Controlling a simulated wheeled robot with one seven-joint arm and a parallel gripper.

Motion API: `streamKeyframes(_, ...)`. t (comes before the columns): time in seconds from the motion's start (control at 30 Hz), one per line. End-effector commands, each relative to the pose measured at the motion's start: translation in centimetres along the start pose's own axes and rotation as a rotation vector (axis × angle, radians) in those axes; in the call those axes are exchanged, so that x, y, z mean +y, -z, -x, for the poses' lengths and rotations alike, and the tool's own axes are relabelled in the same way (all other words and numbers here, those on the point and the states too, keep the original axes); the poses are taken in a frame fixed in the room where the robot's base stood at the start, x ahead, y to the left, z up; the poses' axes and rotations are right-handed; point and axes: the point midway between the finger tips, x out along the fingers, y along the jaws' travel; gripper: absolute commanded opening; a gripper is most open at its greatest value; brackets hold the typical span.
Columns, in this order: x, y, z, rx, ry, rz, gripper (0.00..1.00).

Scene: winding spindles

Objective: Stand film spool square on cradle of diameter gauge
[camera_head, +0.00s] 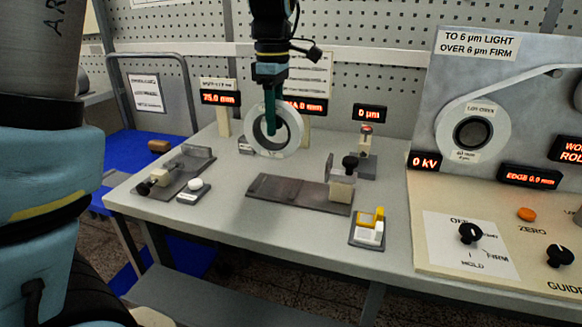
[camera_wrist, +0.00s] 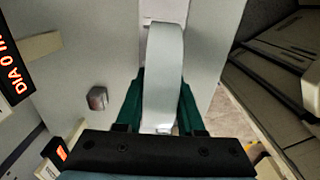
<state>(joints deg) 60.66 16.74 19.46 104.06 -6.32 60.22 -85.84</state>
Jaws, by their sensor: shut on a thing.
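The film spool (camera_head: 293,142) is a pale ring with a wide centre hole, held upright above the table with its flat face towards the head camera. In the wrist view the spool (camera_wrist: 164,70) shows edge-on between two green fingers. My gripper (camera_head: 270,128) is shut on its rim, pointing down. The gauge's cradle cannot be made out clearly; the spool hides part of that area.
A fixture with a black knob (camera_head: 170,180) stands left and a long grey plate (camera_head: 290,192) lies in front. A large panel machine (camera_head: 490,75) fills the right.

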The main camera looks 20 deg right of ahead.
Motion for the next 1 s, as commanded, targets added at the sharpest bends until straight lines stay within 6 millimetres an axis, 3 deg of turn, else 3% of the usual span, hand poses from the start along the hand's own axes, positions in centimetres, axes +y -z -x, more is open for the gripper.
streamKeyframes(0.1, -0.1, 0.0, -2.3, 0.000, 0.005, 0.002, 0.00)
streamKeyframes(0.53, -0.1, 0.0, -7.5, 0.000, 0.003, 0.001, 0.00)
streamKeyframes(0.97, 0.0, 0.0, -8.4, 0.000, 0.001, 0.000, 0.00)
streamKeyframes(1.0, 0.0, 0.0, -8.5, 0.000, 0.001, 0.000, 0.38)
